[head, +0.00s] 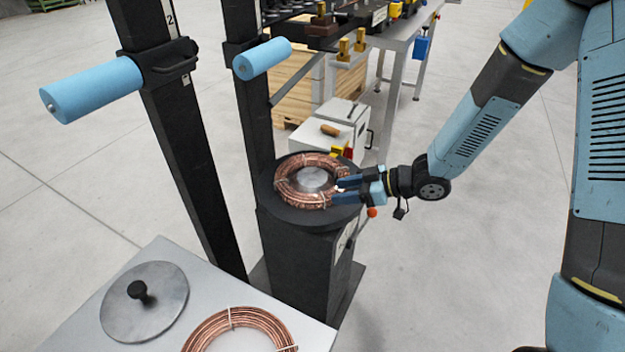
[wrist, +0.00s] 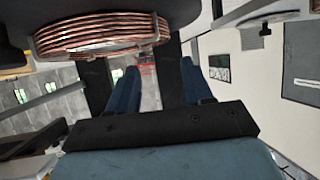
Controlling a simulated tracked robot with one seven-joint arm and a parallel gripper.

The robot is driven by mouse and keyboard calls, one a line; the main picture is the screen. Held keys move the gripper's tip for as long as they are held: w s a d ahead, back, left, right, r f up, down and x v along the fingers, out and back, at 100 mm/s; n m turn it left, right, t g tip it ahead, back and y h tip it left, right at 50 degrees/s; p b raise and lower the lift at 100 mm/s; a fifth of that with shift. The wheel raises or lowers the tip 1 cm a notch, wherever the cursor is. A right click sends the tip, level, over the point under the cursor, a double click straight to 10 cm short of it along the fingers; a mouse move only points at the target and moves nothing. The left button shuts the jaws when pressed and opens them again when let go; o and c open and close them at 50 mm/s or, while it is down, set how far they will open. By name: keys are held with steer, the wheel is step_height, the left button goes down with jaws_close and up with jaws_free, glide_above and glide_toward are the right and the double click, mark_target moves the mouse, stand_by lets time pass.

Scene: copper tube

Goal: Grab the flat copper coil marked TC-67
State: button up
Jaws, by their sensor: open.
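A flat copper coil (head: 285,187) lies on the round dark top of a black pedestal (head: 300,216), around a pale centre disc. A second copper coil (head: 225,325) lies on the grey table at the bottom, partly cut off. I cannot read a TC-67 mark on either. My gripper (head: 343,190) is open at the right rim of the pedestal coil, its fingertips overlapping that rim in the head view. In the wrist view, a banded coil (wrist: 100,37) is at the upper left, outside the gap between the fingers (wrist: 160,85). Whether they touch it is unclear.
A round grey lid (head: 144,300) with a black knob lies on the table. Black posts carry blue rollers (head: 92,89) (head: 262,58) behind and left of the pedestal. A light box (head: 330,135) and a workbench (head: 400,40) stand behind. The floor to the right is clear.

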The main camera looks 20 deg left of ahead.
mark_target(305, 196)
steer(key=x, duration=1.1)
steer(key=shift+c, duration=0.2)
jaws_close()
stand_by(0.4)
